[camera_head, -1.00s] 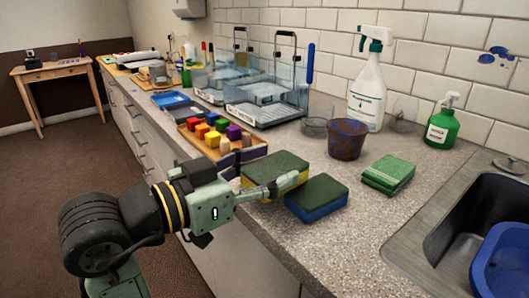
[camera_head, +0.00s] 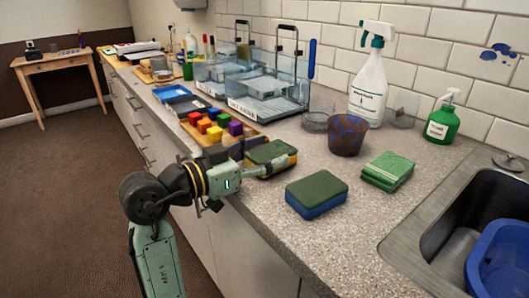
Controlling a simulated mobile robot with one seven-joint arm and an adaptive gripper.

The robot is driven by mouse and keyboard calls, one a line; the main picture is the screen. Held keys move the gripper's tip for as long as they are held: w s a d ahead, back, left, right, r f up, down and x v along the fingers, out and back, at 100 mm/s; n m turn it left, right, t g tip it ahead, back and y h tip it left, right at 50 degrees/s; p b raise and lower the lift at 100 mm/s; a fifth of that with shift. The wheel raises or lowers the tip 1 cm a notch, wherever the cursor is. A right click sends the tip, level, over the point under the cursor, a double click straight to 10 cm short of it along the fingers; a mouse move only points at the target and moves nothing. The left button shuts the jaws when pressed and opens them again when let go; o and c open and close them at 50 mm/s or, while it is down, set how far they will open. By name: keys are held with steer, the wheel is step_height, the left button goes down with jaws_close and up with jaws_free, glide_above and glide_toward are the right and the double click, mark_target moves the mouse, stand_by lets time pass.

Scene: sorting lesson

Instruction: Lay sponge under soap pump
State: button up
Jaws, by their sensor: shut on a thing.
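The soap pump (camera_head: 442,122) is a green bottle with a white pump head and a white label, standing upright by the tiled wall at right. My gripper (camera_head: 268,158) is shut on a yellow sponge with a green top (camera_head: 272,150). One finger lies along its near side; the far finger is mostly hidden. The sponge is beside the tray of blocks; I cannot tell whether it touches the counter. A blue sponge with a green top (camera_head: 316,194) lies flat in front. Green folded cloths or pads (camera_head: 387,171) lie between it and the soap pump.
A brown-blue cup (camera_head: 347,135), a clear glass and a white spray bottle (camera_head: 368,90) stand near the wall. Clear bins (camera_head: 265,88) and a wooden tray (camera_head: 215,146) of coloured blocks stand behind. The sink (camera_head: 455,225) with a blue basin is at right.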

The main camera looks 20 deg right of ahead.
steer(key=shift+f+b, duration=0.35)
steer(key=o, duration=0.7)
steer(key=shift+r, duration=0.1)
steer(key=shift+r+p, duration=0.15)
steer(key=shift+p, duration=0.15)
steer(key=shift+s+a, duration=0.1)
steer(key=shift+a, duration=0.2)
steer(key=v, duration=0.3)
steer(key=b+v, duration=0.1)
steer(key=v, duration=0.2)
steer(key=r+b+v, duration=0.1)
steer(key=v, duration=0.3)
steer(key=shift+s+r, duration=0.15)
steer(key=shift+s, duration=0.1)
